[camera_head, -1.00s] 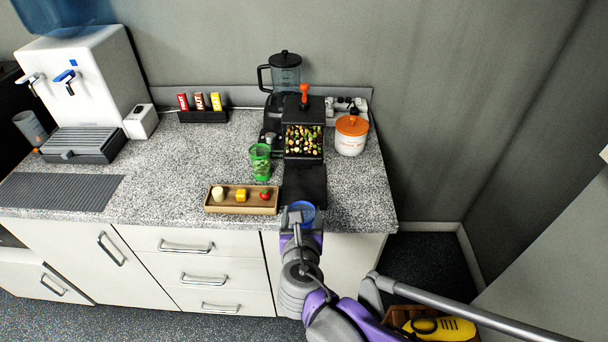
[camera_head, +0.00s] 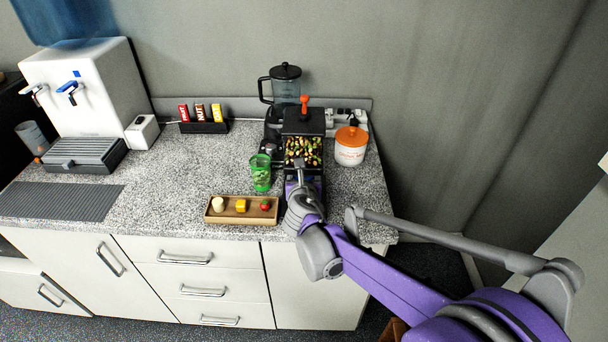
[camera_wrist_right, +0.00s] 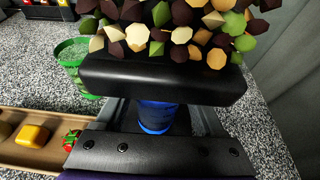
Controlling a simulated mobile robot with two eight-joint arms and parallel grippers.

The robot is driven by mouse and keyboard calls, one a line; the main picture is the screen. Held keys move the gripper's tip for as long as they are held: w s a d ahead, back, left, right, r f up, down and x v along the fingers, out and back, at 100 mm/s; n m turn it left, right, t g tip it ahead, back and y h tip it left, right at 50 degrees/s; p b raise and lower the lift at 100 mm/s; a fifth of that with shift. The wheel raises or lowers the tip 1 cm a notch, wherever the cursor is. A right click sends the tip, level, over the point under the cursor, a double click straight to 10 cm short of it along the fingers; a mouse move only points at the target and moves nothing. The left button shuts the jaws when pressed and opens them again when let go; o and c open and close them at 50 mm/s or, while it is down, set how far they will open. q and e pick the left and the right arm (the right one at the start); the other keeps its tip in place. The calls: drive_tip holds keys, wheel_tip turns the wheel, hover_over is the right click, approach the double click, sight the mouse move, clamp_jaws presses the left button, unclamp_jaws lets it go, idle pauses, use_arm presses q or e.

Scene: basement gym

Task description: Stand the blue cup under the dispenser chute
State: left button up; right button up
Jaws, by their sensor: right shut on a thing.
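The dispenser (camera_head: 303,122) is black, with an orange-red knob on top and a front full of mixed green, brown and tan pieces. Its black lower lip (camera_wrist_right: 160,80) crosses the right wrist view. The blue cup (camera_wrist_right: 156,117) shows just below this lip, its upper part hidden by it. My right gripper (camera_wrist_right: 160,125) is shut on the cup, with grey fingers on both sides. In the head view my right gripper (camera_head: 298,172) reaches in at the dispenser's foot, and the arm hides the cup there. I cannot tell whether the cup touches the base. My left gripper is not in view.
A green cup (camera_head: 261,175) stands close left of the dispenser. A wooden tray (camera_head: 230,216) with small food pieces lies in front of it. A blender (camera_head: 286,82) stands behind, and an orange-lidded jar (camera_head: 351,148) to the right. The counter's left middle (camera_head: 185,165) is clear.

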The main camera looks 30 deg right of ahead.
drive_tip(key=shift+w+d+f, duration=0.1)
drive_tip(key=shift+w+f, duration=0.15)
drive_tip(key=shift+s, duration=0.1)
drive_tip(key=shift+f, duration=0.1)
drive_tip(key=shift+f, duration=0.2)
drive_tip(key=o, duration=1.3)
drive_tip(key=shift+r, duration=0.1)
